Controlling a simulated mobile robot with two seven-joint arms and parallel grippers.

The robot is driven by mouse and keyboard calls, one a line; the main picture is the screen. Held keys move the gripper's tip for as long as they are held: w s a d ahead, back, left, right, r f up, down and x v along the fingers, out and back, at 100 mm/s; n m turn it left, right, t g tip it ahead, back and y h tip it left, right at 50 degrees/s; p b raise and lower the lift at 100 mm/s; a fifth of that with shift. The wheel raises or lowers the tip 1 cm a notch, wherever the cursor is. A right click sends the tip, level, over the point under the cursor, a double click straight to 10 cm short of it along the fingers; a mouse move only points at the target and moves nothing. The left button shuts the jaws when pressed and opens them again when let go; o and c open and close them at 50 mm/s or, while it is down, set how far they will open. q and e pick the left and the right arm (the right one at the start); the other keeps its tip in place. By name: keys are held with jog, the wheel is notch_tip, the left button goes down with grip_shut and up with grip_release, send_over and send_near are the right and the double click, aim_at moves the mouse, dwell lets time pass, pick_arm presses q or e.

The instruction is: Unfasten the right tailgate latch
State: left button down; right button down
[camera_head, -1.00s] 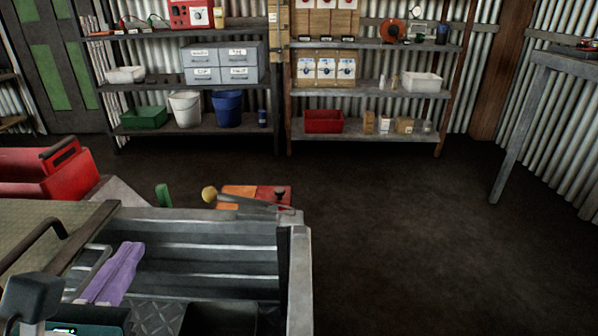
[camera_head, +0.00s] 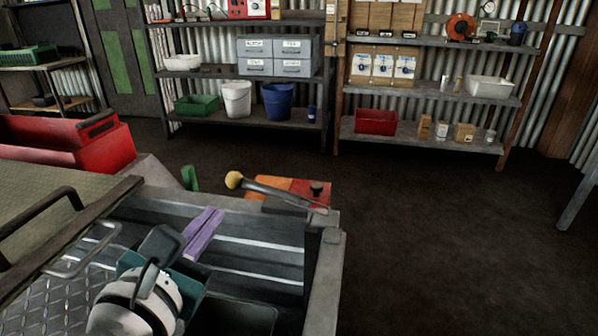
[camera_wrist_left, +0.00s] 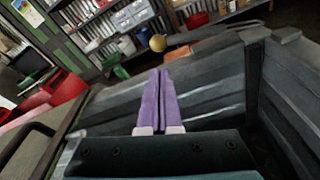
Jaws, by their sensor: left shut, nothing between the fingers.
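A grey lever with a yellow ball knob (camera_head: 234,180) lies along the corner of the grey cargo bed (camera_head: 328,285); it looks like the tailgate latch. The knob also shows in the wrist view (camera_wrist_left: 158,43), beyond my fingertips. My left gripper (camera_head: 214,213) has purple fingers, which are shut together and empty. They point toward the knob and sit a little below and left of it in the head view, apart from it. In the wrist view the fingers (camera_wrist_left: 160,74) are above the ribbed bed. My right gripper is not in view.
An orange and red object (camera_head: 293,187) lies behind the lever. A black rail (camera_head: 40,208) and a red box (camera_head: 65,145) are at left. Shelves (camera_head: 240,125) line the back wall. The dark floor (camera_head: 430,240) at right is clear.

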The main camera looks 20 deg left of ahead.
aim_at(228, 211)
pick_arm(q)
jog(key=b+x, duration=0.1)
jog(key=x, duration=0.5)
jog(key=shift+w, duration=0.25)
jog(key=shift+r, duration=0.1)
jog(key=shift+r+m+p, duration=0.35)
jog(key=shift+m, duration=0.05)
